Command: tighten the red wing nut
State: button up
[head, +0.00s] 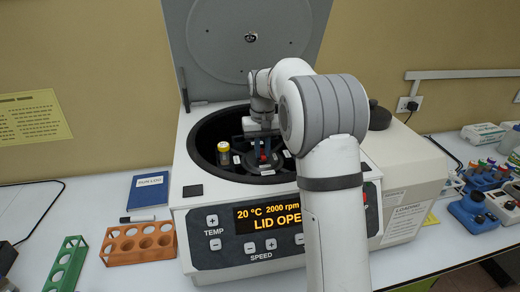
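The centrifuge (190,215) stands with its grey lid (245,30) raised and its dark round bowl open. Its display (268,220) reads 20 °C, 2000 rpm and LID OPEN, with the right end hidden by my arm. A small red piece (263,157), which looks like the red wing nut, shows at the middle of the rotor. My gripper (262,151) points down into the bowl, with its fingers around or just in front of the red piece. The view is too small to tell whether they touch it. A yellow-capped tube (223,153) stands at the rotor's left.
A green rack (66,262) and an orange rack (139,243) stand on the bench at left, near a blue book (148,189) and a marker (137,218). A cream-coloured machine (405,185) stands close at right. Blue tube holders (472,212) are farther right. My arm hides the centrifuge's right front.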

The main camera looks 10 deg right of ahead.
aim_at(262, 152)
jog(key=o, duration=0.4)
jog(key=shift+r, duration=0.1)
notch_tip(262, 152, up, 7)
jog(key=shift+r+b, duration=0.2)
jog(key=shift+b, duration=0.25)
jog(key=shift+r, duration=0.15)
